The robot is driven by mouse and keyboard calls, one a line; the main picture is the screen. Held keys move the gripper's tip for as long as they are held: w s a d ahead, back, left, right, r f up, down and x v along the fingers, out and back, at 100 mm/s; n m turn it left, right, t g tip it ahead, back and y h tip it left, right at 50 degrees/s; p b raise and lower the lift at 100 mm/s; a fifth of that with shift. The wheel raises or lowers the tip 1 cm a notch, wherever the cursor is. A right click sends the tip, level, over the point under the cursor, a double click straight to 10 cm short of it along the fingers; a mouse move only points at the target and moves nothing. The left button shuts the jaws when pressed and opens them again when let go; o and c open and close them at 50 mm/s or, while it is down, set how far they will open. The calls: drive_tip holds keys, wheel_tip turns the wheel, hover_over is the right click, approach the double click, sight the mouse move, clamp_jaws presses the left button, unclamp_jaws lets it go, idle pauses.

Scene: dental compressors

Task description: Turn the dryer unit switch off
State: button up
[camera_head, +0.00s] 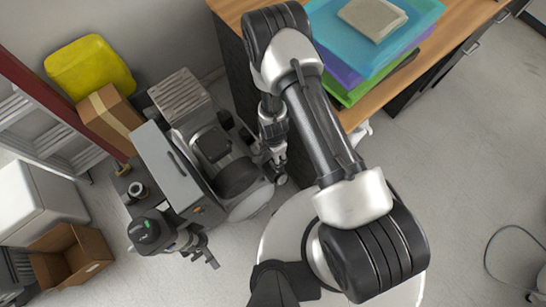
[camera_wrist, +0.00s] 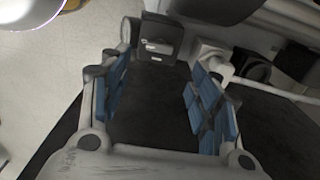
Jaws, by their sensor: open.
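The compressor and dryer assembly (camera_head: 205,155) stands on the floor left of my arm in the head view. It has a long grey housing (camera_head: 165,165) with a small orange spot (camera_head: 196,210) near its lower end. I cannot tell whether that spot is the dryer switch, or its position. My gripper (camera_head: 277,165) hangs to the right of the machine, pointing down. In the wrist view my gripper (camera_wrist: 158,72) has its blue-padded fingers wide apart with nothing held between them. A dark box with a pale label (camera_wrist: 157,47) shows beyond the fingertips.
A wooden-topped desk (camera_head: 355,113) with stacked trays (camera_head: 340,50) stands close at the right of the arm. A cardboard box (camera_head: 107,118), a yellow container (camera_head: 88,67) and an open carton (camera_head: 70,258) lie left. Free floor (camera_head: 470,180) lies at the right.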

drive_tip(key=shift+r, duration=1.55)
drive_tip(key=w+d+r+n+t, duration=0.1)
drive_tip(key=w+d+r+n, duration=0.15)
drive_tip(key=r, duration=1.35)
drive_tip(key=w+d+r+n+t, duration=0.1)
drive_tip(key=w+d+r+n, duration=0.15)
drive_tip(key=r, duration=1.35)
drive_tip(key=s+d+r+n+t, duration=0.1)
drive_tip(key=s+d+r+n, duration=0.2)
drive_tip(key=s+r, duration=0.6)
drive_tip(key=s+d+r+n+t, duration=0.1)
drive_tip(key=s+d+r+n, duration=0.2)
drive_tip(key=s+r, duration=0.6)
drive_tip(key=shift+s+r+t, duration=0.3)
drive_tip(key=shift+s+r, duration=0.05)
drive_tip(key=shift+r, duration=0.15)
